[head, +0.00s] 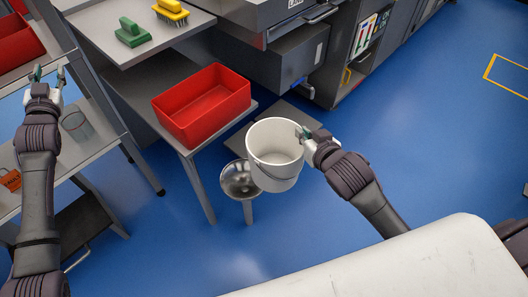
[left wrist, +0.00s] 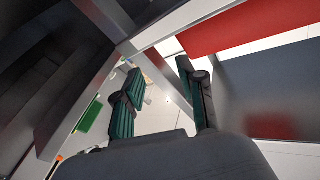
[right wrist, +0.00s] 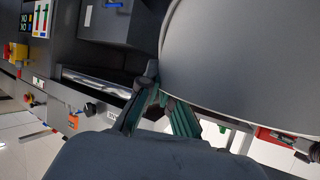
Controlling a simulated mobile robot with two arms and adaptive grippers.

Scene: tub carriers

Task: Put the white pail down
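The white pail (head: 274,160) is upright in the middle of the head view, open at the top, with a thin wire handle hanging on its side. It looks empty. My right gripper (head: 304,134) is shut on the right side of its rim. In the right wrist view the fingertips (right wrist: 157,85) meet at the pail's edge (right wrist: 235,60). The pail overlaps a round metal stool (head: 238,181) in the picture; its underside is hidden, and I cannot tell whether it touches anything. My left gripper (head: 48,73) is open and empty, over the shelving at the left.
A red tub (head: 203,108) stands on a grey table left of the pail. A green brush (head: 132,32) and a yellow brush (head: 171,12) lie on a higher shelf. Grey machines (head: 290,60) line the back. Blue floor (head: 430,110) is clear at the right.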

